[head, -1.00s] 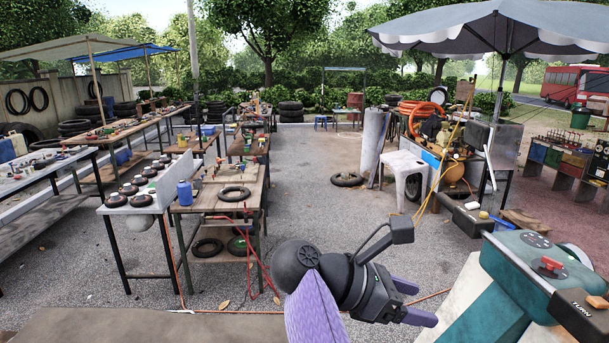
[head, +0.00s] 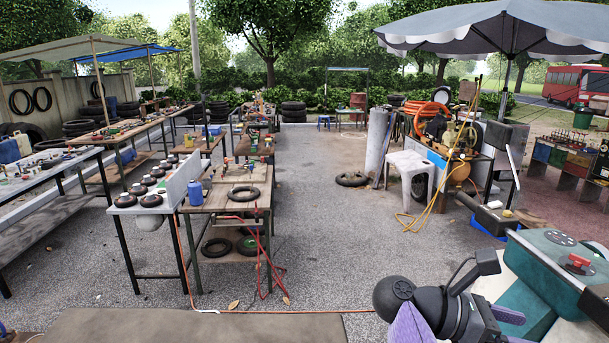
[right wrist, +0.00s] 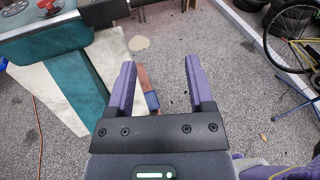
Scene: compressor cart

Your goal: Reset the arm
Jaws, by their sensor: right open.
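My right arm (head: 440,312) shows at the bottom right of the head view, with a black wrist and purple fingers. My right gripper is open and empty in the right wrist view (right wrist: 160,85), its two purple fingers apart over gravel ground. In the head view it is partly cut off by the bottom edge. It is beside a teal and cream machine (head: 535,255) with a red knob (head: 578,262) on top. My left gripper is not in view.
A wooden workbench (head: 225,198) holds a tyre and a blue can (head: 195,193). A white stool (head: 408,165) stands by the compressor cart (head: 450,150) with its orange hose. A red hose (head: 300,311) lies on the ground.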

